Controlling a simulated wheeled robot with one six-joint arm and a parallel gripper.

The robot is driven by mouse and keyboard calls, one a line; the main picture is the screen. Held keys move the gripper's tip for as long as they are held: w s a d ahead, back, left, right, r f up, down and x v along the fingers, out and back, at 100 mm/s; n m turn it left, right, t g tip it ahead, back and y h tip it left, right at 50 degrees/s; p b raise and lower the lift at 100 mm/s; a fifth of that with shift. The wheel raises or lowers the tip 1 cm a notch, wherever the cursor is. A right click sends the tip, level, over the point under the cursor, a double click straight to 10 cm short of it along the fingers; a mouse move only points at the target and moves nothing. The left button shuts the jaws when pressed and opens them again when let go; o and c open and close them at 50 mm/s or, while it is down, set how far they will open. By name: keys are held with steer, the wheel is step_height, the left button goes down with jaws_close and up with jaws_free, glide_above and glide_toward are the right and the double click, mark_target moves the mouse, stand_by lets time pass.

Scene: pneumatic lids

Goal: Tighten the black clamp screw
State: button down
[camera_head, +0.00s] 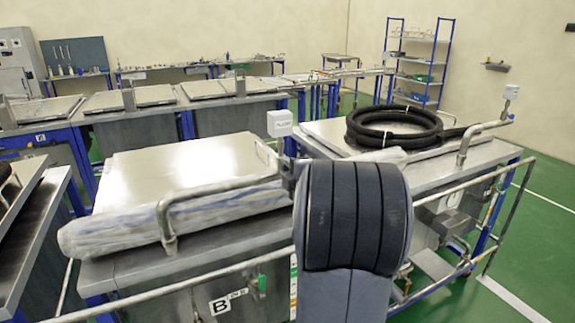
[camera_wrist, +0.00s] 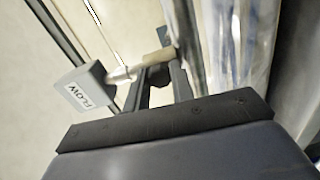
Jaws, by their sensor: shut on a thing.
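My gripper (camera_wrist: 158,74) shows in the wrist view, its two dark fingers beside the end of a metal pipe (camera_wrist: 160,56) that carries a grey box labelled FLOW (camera_wrist: 84,92). The fingers are shut on a small dark piece between their tips, which fits the black clamp screw, but its shape is mostly hidden. In the head view my arm hides most of the gripper; only a dark bit shows beside the pipe on the front bench. The white sensor box (camera_head: 280,123) stands just above that spot.
A long plastic-wrapped roll (camera_head: 170,222) lies along the front bench (camera_head: 190,160), under a bent pipe rail (camera_head: 215,190). A coiled black hose (camera_head: 393,126) rests on the right bench. Metal guard rails (camera_head: 500,180) run in front. Green floor (camera_head: 540,235) is open at the right.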

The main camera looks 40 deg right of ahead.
steer(key=m+p, duration=0.1)
steer(key=m, duration=0.3)
steer(key=shift+m+p, duration=0.3)
steer(key=shift+p, duration=0.1)
steer(key=c, duration=2.2)
jaws_free()
steer(key=c, duration=1.2)
jaws_free()
steer(key=b+v, duration=0.2)
steer(key=v, duration=0.8)
steer(key=shift+s, duration=0.45)
